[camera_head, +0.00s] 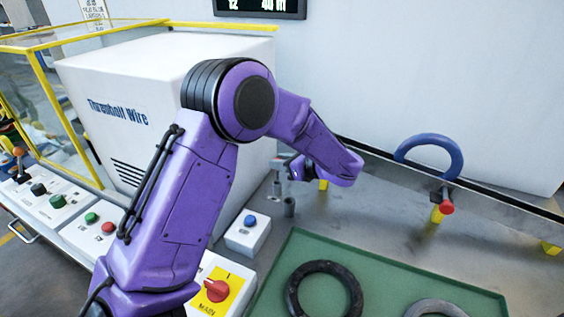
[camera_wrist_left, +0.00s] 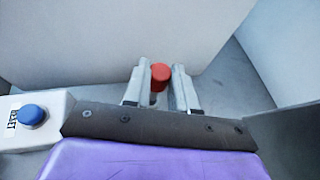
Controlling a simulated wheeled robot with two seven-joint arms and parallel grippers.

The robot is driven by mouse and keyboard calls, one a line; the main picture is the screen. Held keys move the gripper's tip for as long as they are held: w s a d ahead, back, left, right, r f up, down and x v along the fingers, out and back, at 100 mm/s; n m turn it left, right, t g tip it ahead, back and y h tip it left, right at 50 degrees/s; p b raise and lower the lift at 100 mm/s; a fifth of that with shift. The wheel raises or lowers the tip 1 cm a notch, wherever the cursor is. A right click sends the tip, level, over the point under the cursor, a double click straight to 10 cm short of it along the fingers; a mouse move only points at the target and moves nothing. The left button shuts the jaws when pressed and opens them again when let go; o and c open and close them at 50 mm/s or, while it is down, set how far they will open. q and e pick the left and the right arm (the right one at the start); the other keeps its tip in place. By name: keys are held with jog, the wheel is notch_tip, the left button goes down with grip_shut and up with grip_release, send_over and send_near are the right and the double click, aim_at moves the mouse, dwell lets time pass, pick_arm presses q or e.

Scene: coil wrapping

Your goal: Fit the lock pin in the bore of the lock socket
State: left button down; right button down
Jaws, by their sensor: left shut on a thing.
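My left gripper (camera_head: 283,163) is over the grey table, near the white cabinet. In the left wrist view its two fingers (camera_wrist_left: 160,88) are shut on the lock pin (camera_wrist_left: 160,74), whose red head shows between them. In the head view a slim grey shaft (camera_head: 277,187), probably the pin's, shows below the fingers. A short dark grey cylinder (camera_head: 289,207), likely the lock socket, stands on the table slightly right of and nearer than the shaft. The shaft looks apart from its bore, but the exact gap cannot be told. My right gripper is not in view.
A white box with a blue button (camera_head: 248,229) stands close to the socket. A green tray (camera_head: 385,270) holds dark rings at the front. The white cabinet (camera_head: 130,80) stands behind my arm.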

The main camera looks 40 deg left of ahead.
aim_at(278, 176)
pick_arm(q)
jog(key=shift+f+b, duration=2.45)
jog(key=shift+f, duration=0.2)
jog(key=c, duration=0.8)
grip_release()
jog(key=shift+r, duration=0.1)
jog(key=shift+d, duration=0.1)
jog(key=b+v, duration=0.1)
jog(key=v, duration=0.9)
jog(key=shift+d+r, duration=0.15)
